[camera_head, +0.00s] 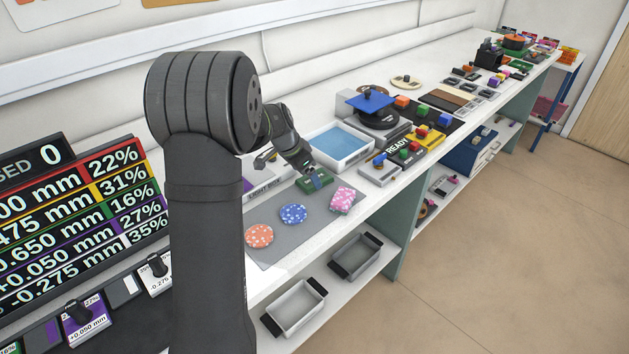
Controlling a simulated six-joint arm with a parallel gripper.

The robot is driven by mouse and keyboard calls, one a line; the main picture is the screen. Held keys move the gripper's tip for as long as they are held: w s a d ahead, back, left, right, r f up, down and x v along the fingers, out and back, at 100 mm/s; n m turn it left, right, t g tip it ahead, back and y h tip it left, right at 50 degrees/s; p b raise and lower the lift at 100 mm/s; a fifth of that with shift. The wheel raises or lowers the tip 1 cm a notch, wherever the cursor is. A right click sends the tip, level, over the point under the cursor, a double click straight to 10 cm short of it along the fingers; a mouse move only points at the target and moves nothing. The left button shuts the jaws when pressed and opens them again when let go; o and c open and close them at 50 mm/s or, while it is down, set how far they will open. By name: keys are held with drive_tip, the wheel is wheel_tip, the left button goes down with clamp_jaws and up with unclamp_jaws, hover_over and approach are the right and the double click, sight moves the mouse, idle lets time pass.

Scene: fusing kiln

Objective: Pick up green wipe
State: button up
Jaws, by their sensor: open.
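The green wipe (306,187) lies at the back right of a grey mat (270,223) on the white bench, behind the pink wipe. My gripper (312,174) is right over the green wipe and hides part of it. Its jaws are open, with the fingertips at or just above the wipe; I cannot tell whether they touch it. An orange spotted wipe (259,236), a blue spotted wipe (293,214) and a pink spotted wipe (342,200) lie on the same mat.
A white tray with a blue inside (341,146) stands close behind the green wipe. A grey block (379,173) and a READY panel with coloured knobs (413,148) are to the right. Two metal bins (294,307) (356,257) sit on the lower shelf. A display board (80,215) is at left.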

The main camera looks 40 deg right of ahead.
sight(311, 183)
drive_tip(key=x, duration=0.2)
drive_tip(key=shift+d+f, duration=0.1)
drive_tip(key=shift+f, duration=0.2)
drive_tip(key=c, duration=1.1)
drive_tip(key=shift+o, duration=0.2)
drive_tip(key=shift+r, duration=0.1)
drive_tip(key=shift+r, duration=0.55)
drive_tip(key=r, duration=0.1)
drive_tip(key=s+r, duration=0.1)
drive_tip(key=r, duration=0.1)
drive_tip(key=shift+s+d+r, duration=0.1)
drive_tip(key=shift+s+r, duration=0.05)
drive_tip(key=shift+r, duration=0.2)
drive_tip(key=s+d+r, duration=0.1)
drive_tip(key=s+r, duration=0.5)
drive_tip(key=s, duration=0.4)
drive_tip(key=shift+s+d, duration=0.2)
